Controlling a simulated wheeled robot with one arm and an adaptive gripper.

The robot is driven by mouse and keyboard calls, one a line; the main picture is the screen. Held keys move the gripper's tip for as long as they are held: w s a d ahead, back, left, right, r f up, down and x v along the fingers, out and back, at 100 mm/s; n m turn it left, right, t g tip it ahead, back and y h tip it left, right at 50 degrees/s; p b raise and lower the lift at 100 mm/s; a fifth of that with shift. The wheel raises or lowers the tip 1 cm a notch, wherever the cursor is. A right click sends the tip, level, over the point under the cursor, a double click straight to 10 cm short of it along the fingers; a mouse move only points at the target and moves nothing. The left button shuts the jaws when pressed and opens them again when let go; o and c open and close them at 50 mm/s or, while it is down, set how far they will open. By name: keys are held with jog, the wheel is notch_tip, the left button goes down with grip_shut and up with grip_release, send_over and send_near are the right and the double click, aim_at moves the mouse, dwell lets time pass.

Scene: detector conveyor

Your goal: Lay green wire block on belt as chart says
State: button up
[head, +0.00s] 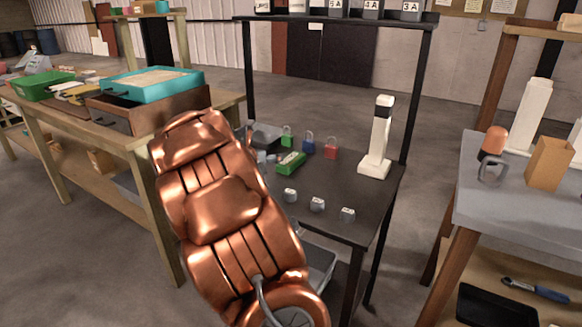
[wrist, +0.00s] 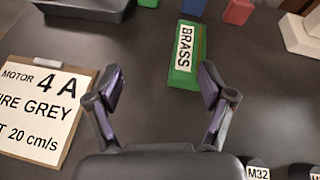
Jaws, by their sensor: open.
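A green block (wrist: 184,80) with a white BRASS label lies on the dark table, and it also shows in the head view (head: 291,162). My gripper (wrist: 162,85) is open and empty, its two purple-padded fingers spread. In the wrist view the block lies beyond the fingertips, toward the right finger, apart from the pads. A card on a clipboard (wrist: 38,108) at the left reads MOTOR 4 A, a wire line GREY and 20 cm/s; its left edge is cut off. No belt can be made out. In the head view my copper arm hides the gripper.
Green (head: 287,141), blue (head: 309,148) and red (head: 331,152) padlocks stand behind the block. A dark tray (wrist: 85,9) lies at the back left. Small grey labelled pieces (head: 317,204) line the front edge. A white post (head: 377,145) stands at the right.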

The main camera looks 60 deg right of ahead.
aim_at(291, 160)
jog(key=s+d+m, duration=0.1)
jog(key=s+d+f+m+g, duration=0.1)
jog(key=s, duration=0.1)
jog(key=shift+d+m+g, duration=0.1)
jog(key=shift+m+g, duration=0.2)
jog(key=shift+s+d+f, duration=0.15)
jog(key=shift+s+d, duration=0.05)
jog(key=shift+d, duration=0.1)
jog(key=shift+p+x, duration=0.6)
jog(key=shift+x, duration=3.05)
jog(key=shift+a+f, duration=0.1)
jog(key=c, duration=1.4)
